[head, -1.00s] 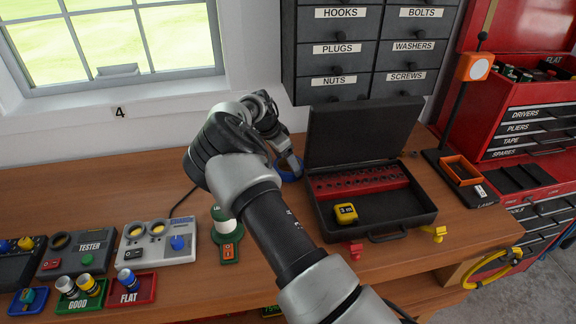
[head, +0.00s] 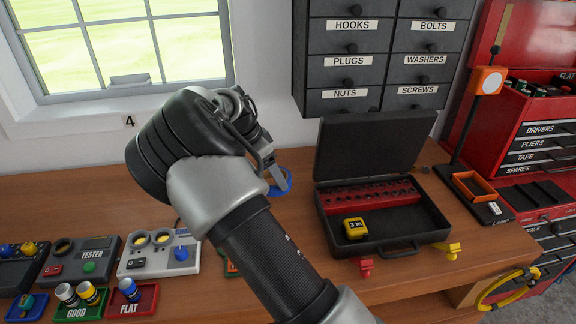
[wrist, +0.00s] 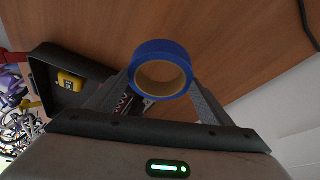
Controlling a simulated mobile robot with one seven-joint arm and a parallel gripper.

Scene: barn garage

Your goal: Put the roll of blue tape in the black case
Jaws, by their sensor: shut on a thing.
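The roll of blue tape (wrist: 160,70) is held between the fingertips of my gripper (wrist: 160,88) in the wrist view. It also shows in the head view (head: 280,182), partly hidden by my gripper and arm, left of the case. The black case (head: 436,222) lies open on the bench with its lid raised at the back. Inside it are a yellow tape measure (head: 355,228) and a red strip with holes (head: 370,193) along the back. The case also shows at the left of the wrist view (wrist: 42,72).
An orange-framed lamp stand (head: 474,187) stands right of the case, beside a red tool chest (head: 540,135). Dark labelled drawers (head: 382,55) hang above it. A tester (head: 82,262) and small trays stand at the left. Red and yellow clamps (head: 447,250) sit at the bench's front edge.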

